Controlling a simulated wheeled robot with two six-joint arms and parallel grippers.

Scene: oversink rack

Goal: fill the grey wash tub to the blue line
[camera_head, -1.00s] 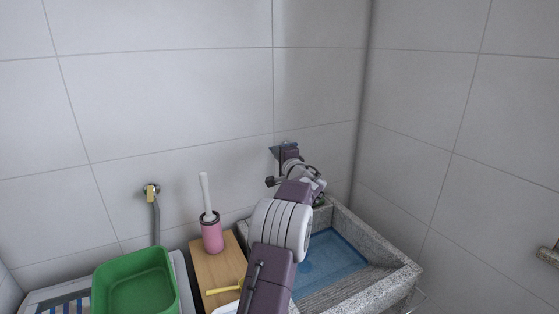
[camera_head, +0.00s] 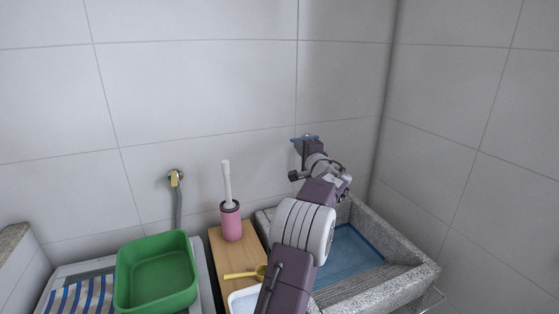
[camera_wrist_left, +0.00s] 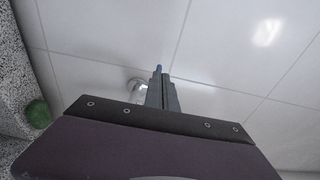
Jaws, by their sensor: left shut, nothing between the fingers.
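The grey stone wash tub (camera_head: 408,284) stands at the right, in the corner against the tiled wall. A blue line runs along its inner walls, and a blue surface that looks like water (camera_head: 350,250) fills the visible inside. My arm covers its left part. My left gripper (camera_head: 306,150) is shut and empty, close to the wall above the tub's back. A blue piece (camera_head: 306,138) shows right at its tips; whether they touch it I cannot tell. In the left wrist view the closed fingers (camera_wrist_left: 160,80) point at a small blue tip, with a chrome fitting (camera_wrist_left: 137,87) beside them.
Left of the tub are a wooden board (camera_head: 224,250) with a pink brush holder (camera_head: 231,222) and a yellow tool (camera_head: 243,274), then a green basin (camera_head: 156,272) and a striped cloth (camera_head: 78,299). A brass wall tap (camera_head: 175,180) has a grey hose. A green object (camera_wrist_left: 38,113) sits by the tub.

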